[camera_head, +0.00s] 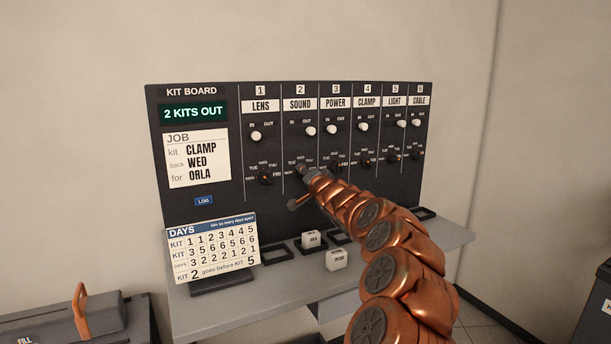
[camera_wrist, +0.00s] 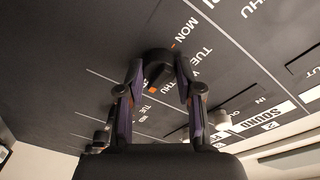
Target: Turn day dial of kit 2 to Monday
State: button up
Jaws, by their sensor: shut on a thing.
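The kit board (camera_head: 195,215) stands upright, with columns numbered for several kits. Kit 2 is headed SOUND (camera_head: 299,104). Its day dial (camera_head: 301,169) is partly hidden by my gripper (camera_head: 306,179) in the head view. In the wrist view, my gripper (camera_wrist: 159,72) has one finger on each side of the black dial knob (camera_wrist: 155,57) and is shut on it. The MON label (camera_wrist: 172,32) and a small orange mark (camera_wrist: 176,45) show beside the knob. I cannot tell surely which day the dial points to.
Neighbouring day dials sit close by, LENS (camera_head: 265,176) at left and POWER (camera_head: 332,164) at right. White IN/OUT switches (camera_head: 310,131) are above.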

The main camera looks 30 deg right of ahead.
jog(key=shift+f, duration=0.1)
jog(key=shift+d+f+m+y+b, duration=0.1)
jog(key=shift+m+y+b, duration=0.9)
jog(key=shift+m, duration=4.65)
jog(key=shift+d+r+m+y+b, duration=0.2)
jog(key=shift+m+b, duration=1.55)
jog(key=shift+m, duration=3.85)
jog(key=shift+a+f+m+y+b, duration=0.15)
jog(key=shift+m+y+b, duration=0.9)
jog(key=shift+m, duration=4.6)
jog(key=shift+h+b, duration=0.3)
jog(key=shift+h, duration=0.05)
jog(key=o, duration=1.2)
jog(key=shift+c, duration=0.2)
